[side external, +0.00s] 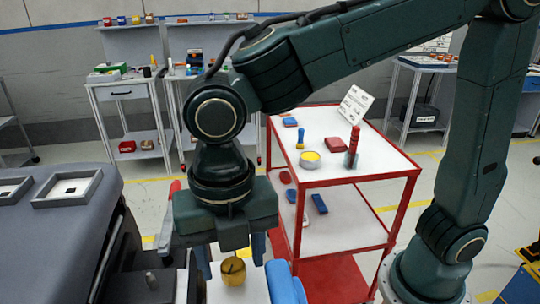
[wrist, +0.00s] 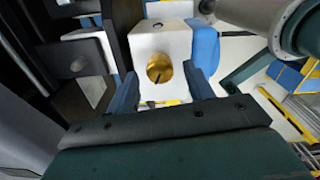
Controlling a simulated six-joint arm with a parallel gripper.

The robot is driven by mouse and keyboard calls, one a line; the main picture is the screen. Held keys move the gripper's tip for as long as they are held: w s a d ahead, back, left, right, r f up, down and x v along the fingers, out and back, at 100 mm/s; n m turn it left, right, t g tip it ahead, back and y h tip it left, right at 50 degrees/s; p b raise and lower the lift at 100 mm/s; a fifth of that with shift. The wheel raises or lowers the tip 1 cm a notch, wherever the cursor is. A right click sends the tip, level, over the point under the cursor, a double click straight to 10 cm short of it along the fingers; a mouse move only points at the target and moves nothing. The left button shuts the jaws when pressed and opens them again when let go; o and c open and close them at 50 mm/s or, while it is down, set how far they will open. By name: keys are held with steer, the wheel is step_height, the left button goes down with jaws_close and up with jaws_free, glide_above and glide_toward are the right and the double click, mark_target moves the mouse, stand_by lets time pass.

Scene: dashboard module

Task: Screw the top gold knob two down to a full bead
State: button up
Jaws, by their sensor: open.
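A gold knob (side external: 233,271) with a dark pointer line sits on a white block (side external: 252,290) at the bottom of the side view. In the wrist view the gold knob (wrist: 159,68) lies on the face of the white block (wrist: 150,40). My gripper (side external: 230,262) points down, with one blue finger on each side of the knob. In the wrist view my gripper (wrist: 164,88) is open, its fingers spread wide and apart from the knob. The knob's base and any bead beneath it are too small to tell.
A blue part (side external: 284,284) stands close at the block's right. A dark panel with a small grey peg (side external: 151,280) is at the left, beside the grey dashboard (side external: 60,225). A red-framed cart (side external: 345,176) with parts stands behind.

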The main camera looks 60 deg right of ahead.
steer(key=shift+f, duration=0.45)
steer(key=c, duration=1)
steer(key=shift+m, duration=0.5)
steer(key=m, duration=0.3)
steer(key=shift+r+m, duration=0.1)
steer(key=shift+m, duration=0.2)
steer(key=m, duration=0.4)
steer(key=shift+m, duration=0.3)
